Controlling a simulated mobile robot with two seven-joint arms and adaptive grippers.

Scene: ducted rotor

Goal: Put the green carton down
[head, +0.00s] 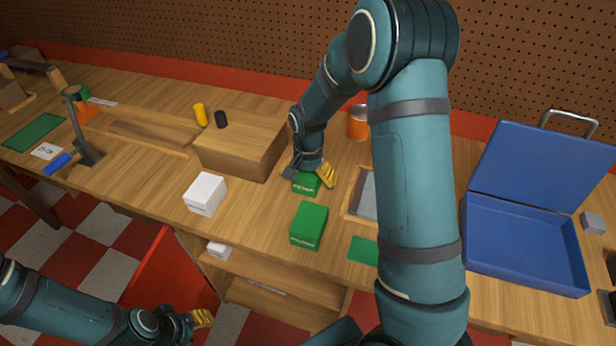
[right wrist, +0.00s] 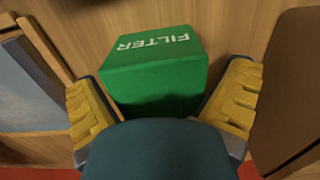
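A green carton (head: 305,184) with white lettering is on the wooden bench, beside the wooden box. In the right wrist view the carton (right wrist: 155,75) reads FILTER and lies between my yellow fingers. My right gripper (head: 310,174) is just above and around this carton. Its fingers stand apart, with a gap showing on each side of the carton (right wrist: 163,88). A second green carton (head: 309,226) stands nearer the bench's front edge. My left gripper (head: 202,318) is low at the front, away from the bench top; its opening cannot be made out.
A wooden box (head: 240,148) stands left of the carton, and a grey-topped tray (head: 364,194) lies to its right. A white carton (head: 205,194), an orange can (head: 358,122) and an open blue case (head: 525,245) also stand on the bench. A green mat (head: 363,251) lies near the front edge.

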